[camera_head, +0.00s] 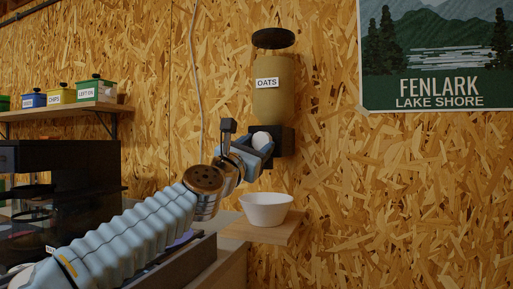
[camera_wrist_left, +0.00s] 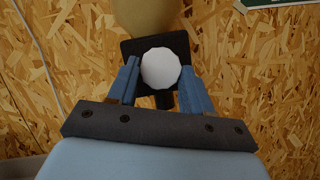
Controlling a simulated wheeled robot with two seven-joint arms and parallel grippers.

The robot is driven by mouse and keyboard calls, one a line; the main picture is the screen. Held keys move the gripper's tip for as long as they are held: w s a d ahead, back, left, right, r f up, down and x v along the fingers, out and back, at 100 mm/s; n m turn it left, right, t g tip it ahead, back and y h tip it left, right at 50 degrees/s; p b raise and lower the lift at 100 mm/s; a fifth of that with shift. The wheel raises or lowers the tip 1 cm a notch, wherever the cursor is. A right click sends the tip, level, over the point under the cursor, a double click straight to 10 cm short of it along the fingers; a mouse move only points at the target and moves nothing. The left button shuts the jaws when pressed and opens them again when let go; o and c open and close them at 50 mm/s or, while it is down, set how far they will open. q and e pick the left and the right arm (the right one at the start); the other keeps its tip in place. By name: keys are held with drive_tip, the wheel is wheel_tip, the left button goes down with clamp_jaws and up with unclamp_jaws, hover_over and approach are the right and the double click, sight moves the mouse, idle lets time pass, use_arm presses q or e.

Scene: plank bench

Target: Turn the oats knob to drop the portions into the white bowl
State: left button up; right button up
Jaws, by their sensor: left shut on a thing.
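The oats dispenser (camera_head: 275,98) is a tan container with a dark lid and an OATS label, mounted on the chipboard wall. Its white round knob (camera_head: 261,139) sits on the dark block under the container. My left gripper (camera_head: 263,147) is shut on the knob. In the left wrist view the knob (camera_wrist_left: 160,68) lies between the two blue fingers (camera_wrist_left: 158,82). The white bowl (camera_head: 266,209) stands upright on a small wooden shelf, below the dispenser. The inside of the bowl is mostly hidden. My right gripper is not in view.
The wooden shelf (camera_head: 284,234) juts out under the bowl. A wall shelf (camera_head: 60,110) at the left holds several coloured, labelled bins. A dark appliance (camera_head: 75,160) stands below it. A Fenlark poster (camera_head: 437,60) hangs at the right. The wall below it is clear.

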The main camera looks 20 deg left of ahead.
use_arm(q)
drive_tip(key=m+g+h, duration=0.1)
drive_tip(key=m, duration=0.3)
drive_tip(key=shift+a+r+h, duration=0.1)
drive_tip(key=shift+h, duration=0.3)
drive_tip(key=shift+a+r+m+g+h+p, duration=0.1)
drive_tip(key=shift+m+g+h+p, duration=0.25)
drive_tip(key=shift+m, duration=0.7)
drive_tip(key=shift+m+g+h+p, duration=0.25)
drive_tip(key=shift+m+h+p, duration=0.15)
drive_tip(key=shift+m, duration=0.65)
drive_tip(key=o, duration=1)
drive_tip(key=shift+o, duration=0.2)
drive_tip(key=b+v, duration=0.5)
drive_tip(key=v, duration=0.8)
drive_tip(key=shift+s+a, duration=0.15)
drive_tip(key=shift+s, duration=0.25)
